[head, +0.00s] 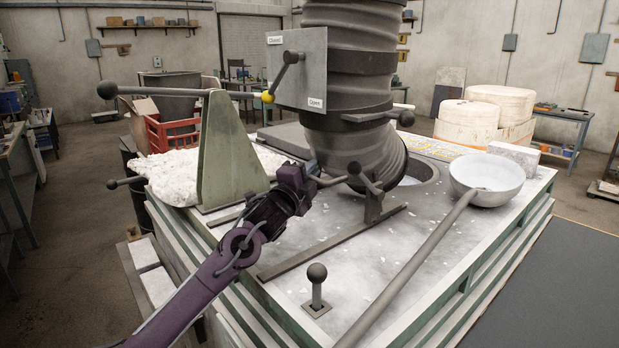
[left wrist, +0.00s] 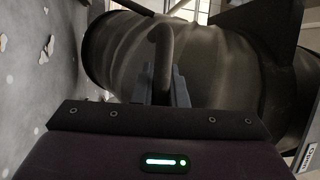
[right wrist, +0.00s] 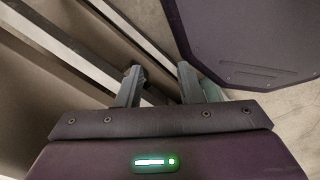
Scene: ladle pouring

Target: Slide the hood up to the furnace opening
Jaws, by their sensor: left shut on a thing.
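The hood (head: 345,150) is a thick dark ribbed duct that hangs down and bends at its lower end. My left gripper (head: 312,172) is at the hood's lower left side. In the left wrist view its fingers (left wrist: 160,86) are shut on a bent bar handle (left wrist: 163,45) in front of the hood (left wrist: 215,65). My right gripper (right wrist: 158,82) shows only in the right wrist view, fingers apart with nothing between them.
A ladle (head: 487,180) rests at the right, its long handle running to the front. Rails (head: 330,245) lie on the furnace top. A green bracket (head: 225,155) stands at the left, and a small knobbed lever (head: 317,285) at the front. A plate with a yellow-tipped lever (head: 297,75) is on the duct.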

